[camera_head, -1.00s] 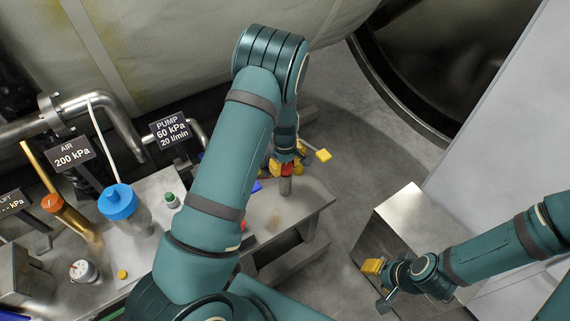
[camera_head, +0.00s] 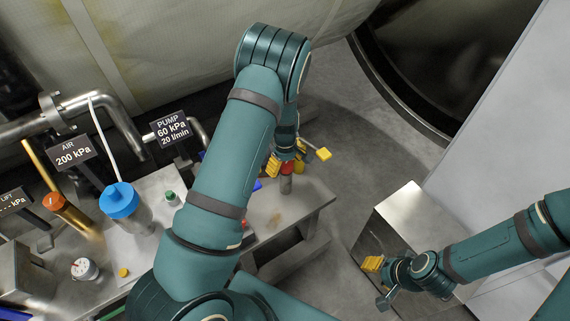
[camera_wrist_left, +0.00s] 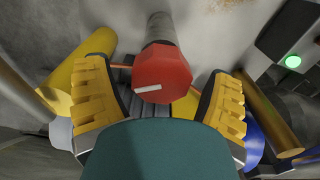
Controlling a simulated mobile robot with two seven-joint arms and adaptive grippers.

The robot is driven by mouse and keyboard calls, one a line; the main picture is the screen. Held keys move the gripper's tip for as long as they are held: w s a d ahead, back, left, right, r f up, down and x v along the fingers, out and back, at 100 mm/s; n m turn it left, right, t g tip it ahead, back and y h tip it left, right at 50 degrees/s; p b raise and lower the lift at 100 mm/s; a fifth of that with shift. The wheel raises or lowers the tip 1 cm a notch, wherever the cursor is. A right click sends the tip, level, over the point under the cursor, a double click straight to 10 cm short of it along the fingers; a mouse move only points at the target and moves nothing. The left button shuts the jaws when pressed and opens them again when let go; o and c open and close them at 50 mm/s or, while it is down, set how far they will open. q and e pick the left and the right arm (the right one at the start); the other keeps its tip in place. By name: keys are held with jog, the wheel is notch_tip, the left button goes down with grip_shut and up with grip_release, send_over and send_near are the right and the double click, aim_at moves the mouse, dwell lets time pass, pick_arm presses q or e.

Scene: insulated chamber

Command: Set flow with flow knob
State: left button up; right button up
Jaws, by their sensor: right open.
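A red faceted knob (camera_wrist_left: 163,72) with a white mark line sits on the end of a grey metal stem, in the middle of the left wrist view. In the head view the red knob (camera_head: 286,168) is partly hidden by my left gripper. My left gripper (camera_head: 298,160) is open, its yellow-padded fingers on either side of the knob with visible gaps in the wrist view. The pump sign (camera_head: 171,132) reads 60 kPa and 20 l/min. My right gripper (camera_head: 378,283) is open and empty, at the lower right of the head view.
A yellow cylinder (camera_wrist_left: 85,62) lies behind the left finger in the wrist view; a green lit button (camera_wrist_left: 292,61) is at upper right. A blue-capped vessel (camera_head: 121,202), dial (camera_head: 84,269) and air sign (camera_head: 72,153) stand left. A metal box (camera_head: 408,212) is near my right gripper.

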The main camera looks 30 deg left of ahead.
aim_at(285, 163)
pick_arm(q)
jog(key=shift+r, duration=0.1)
notch_tip(285, 163, up, 12)
dwell(0.5)
dwell(0.4)
jog(key=s+d+f+m+h, duration=0.1)
jog(key=s+d+f+m, duration=0.55)
jog(key=s+f, duration=0.5)
jog(key=s+d+f+m+t+h, duration=0.1)
jog(key=s+d+m+h, duration=0.2)
jog(key=s+d, duration=0.6)
jog(key=shift+d+m+t, duration=0.3)
jog(key=shift+d+m, duration=0.3)
jog(key=shift+m, duration=0.55)
jog(key=shift+a, duration=0.1)
